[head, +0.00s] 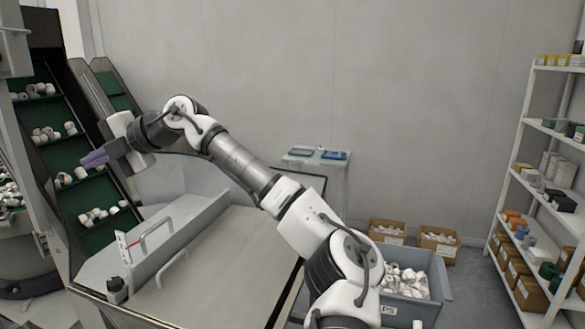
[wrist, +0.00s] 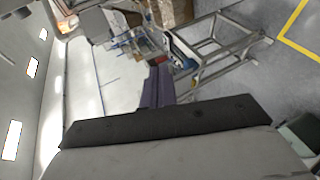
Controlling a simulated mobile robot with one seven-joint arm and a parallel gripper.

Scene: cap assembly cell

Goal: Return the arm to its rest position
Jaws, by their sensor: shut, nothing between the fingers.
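My gripper (head: 95,159) is at the left in the head view, at the end of my raised, stretched-out arm. Its purple-grey fingers point left, in front of the green conveyor (head: 70,153) that carries white caps. The fingers also show in the wrist view (wrist: 158,84), close together with nothing between them. The gripper is above and behind the grey machine cover (head: 165,240) with its handles. Whether the fingers touch the conveyor cannot be told from the head view.
A grey bin (head: 440,300) of white parts stands at the lower right, with cardboard boxes (head: 388,238) behind it. A small stand (head: 318,160) holds blue trays. White shelves (head: 540,190) stand at the far right. In the wrist view a metal frame (wrist: 215,50) stands on the floor.

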